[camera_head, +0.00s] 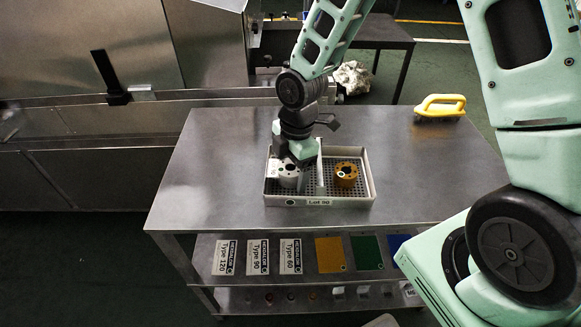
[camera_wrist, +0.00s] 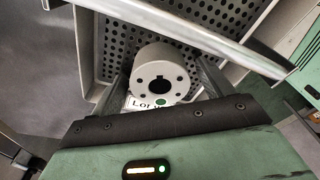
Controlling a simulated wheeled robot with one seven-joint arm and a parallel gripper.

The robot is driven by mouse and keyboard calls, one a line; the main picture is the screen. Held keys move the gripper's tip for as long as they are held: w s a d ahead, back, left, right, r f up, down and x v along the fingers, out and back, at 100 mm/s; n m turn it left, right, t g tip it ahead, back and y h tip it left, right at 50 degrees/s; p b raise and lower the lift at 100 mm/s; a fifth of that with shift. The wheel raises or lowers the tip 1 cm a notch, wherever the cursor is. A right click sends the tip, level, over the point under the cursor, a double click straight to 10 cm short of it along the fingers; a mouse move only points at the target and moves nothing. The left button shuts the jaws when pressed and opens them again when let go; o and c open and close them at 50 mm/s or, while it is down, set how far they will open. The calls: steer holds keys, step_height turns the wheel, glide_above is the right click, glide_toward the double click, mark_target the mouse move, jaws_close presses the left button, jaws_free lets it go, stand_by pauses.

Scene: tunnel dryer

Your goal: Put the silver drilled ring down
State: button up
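The silver drilled ring (camera_wrist: 160,78) is a light grey cylinder with a keyed centre bore and small holes around it. In the head view the ring (camera_head: 289,179) appears to stand upright on the floor of the left compartment of the Lot 50 tray (camera_head: 319,202). My gripper (camera_head: 296,163) is directly over it, pointing down. In the wrist view its two fingers flank the ring, with what looks like a narrow gap on each side, so it seems open. The fingertips are partly hidden in the head view. A white lot label (camera_wrist: 142,103) shows beside the ring.
A gold drilled ring (camera_head: 346,175) stands in the tray's right compartment, past a divider (camera_head: 320,170). A yellow-handled tool (camera_head: 440,106) lies at the table's back right. The metal table (camera_head: 220,160) is clear around the tray.

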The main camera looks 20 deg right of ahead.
steer(key=shift+r, duration=0.15)
step_height(320, 180, up, 11)
steer(key=d+p, duration=0.1)
steer(key=p, duration=0.1)
steer(key=s+a+r+m, duration=0.3)
steer(key=s+m, duration=0.3)
steer(key=s, duration=0.4)
steer(key=s+a+r+m, duration=0.3)
steer(key=s+m, duration=0.3)
steer(key=s, duration=0.5)
steer(key=shift+a+r+h, duration=0.4)
steer(key=shift+a, duration=0.2)
step_height(320, 180, up, 5)
steer(key=p, duration=0.4)
steer(key=shift+f+p, duration=0.2)
steer(key=shift+p, duration=0.15)
